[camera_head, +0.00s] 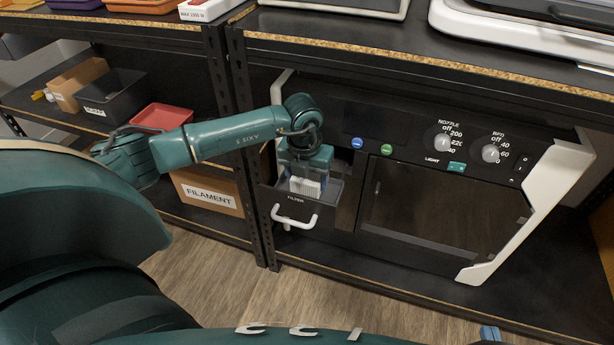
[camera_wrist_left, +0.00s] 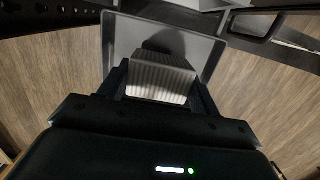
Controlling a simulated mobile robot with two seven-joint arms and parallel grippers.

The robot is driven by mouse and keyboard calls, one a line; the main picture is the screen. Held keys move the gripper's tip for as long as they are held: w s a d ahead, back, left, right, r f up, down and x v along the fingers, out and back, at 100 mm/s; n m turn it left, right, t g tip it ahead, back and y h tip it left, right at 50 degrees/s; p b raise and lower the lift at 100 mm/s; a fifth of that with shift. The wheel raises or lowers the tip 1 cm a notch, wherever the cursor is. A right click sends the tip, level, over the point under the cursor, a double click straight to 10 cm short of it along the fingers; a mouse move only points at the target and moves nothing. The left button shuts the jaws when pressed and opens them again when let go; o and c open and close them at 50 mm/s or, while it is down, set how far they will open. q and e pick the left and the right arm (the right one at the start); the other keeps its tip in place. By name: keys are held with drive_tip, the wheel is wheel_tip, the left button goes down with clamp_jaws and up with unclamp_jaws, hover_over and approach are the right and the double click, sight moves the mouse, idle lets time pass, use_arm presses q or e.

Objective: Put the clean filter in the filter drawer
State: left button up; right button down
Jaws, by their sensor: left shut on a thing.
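The white pleated clean filter (camera_wrist_left: 162,78) is between the fingers of my left gripper (camera_wrist_left: 162,92), which is shut on it. In the head view my left gripper (camera_head: 305,172) points down over the pulled-out filter drawer (camera_head: 334,200), and the filter (camera_head: 305,187) shows as a small white block at the drawer. In the wrist view the grey drawer tray (camera_wrist_left: 206,50) lies around and behind the filter. I cannot tell whether the filter touches the drawer floor. The drawer's white handle (camera_head: 295,220) is at its front. My right gripper is not in view.
The black printer (camera_head: 440,200) with knobs and a dark door stands right of the drawer on the shelf. A dark shelf post (camera_head: 241,120) stands close left. A filament box (camera_head: 208,192), a red tray (camera_head: 162,117) and a grey bin (camera_head: 112,98) are on the left shelves.

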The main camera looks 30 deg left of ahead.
sight(306, 180)
use_arm(q)
drive_tip(key=shift+f, duration=0.35)
drive_tip(key=o, duration=1.2)
use_arm(e)
drive_tip(key=shift+a, duration=0.1)
use_arm(q)
drive_tip(key=shift+r, duration=0.1)
drive_tip(key=shift+r, duration=0.25)
drive_tip(key=r, duration=0.2)
drive_tip(key=r+p, duration=0.1)
drive_tip(key=r, duration=0.2)
drive_tip(key=r+p, duration=0.1)
drive_tip(key=r, duration=0.1)
drive_tip(key=shift+s+d+r, duration=0.1)
drive_tip(key=shift+s+r, duration=0.2)
drive_tip(key=shift+s, duration=0.05)
drive_tip(key=shift+s+r, duration=0.1)
drive_tip(key=shift+r, duration=0.15)
use_arm(e)
drive_tip(key=shift+s+d+r+m+g, duration=0.3)
drive_tip(key=shift+s+r+g, duration=0.1)
drive_tip(key=shift+g, duration=0.1)
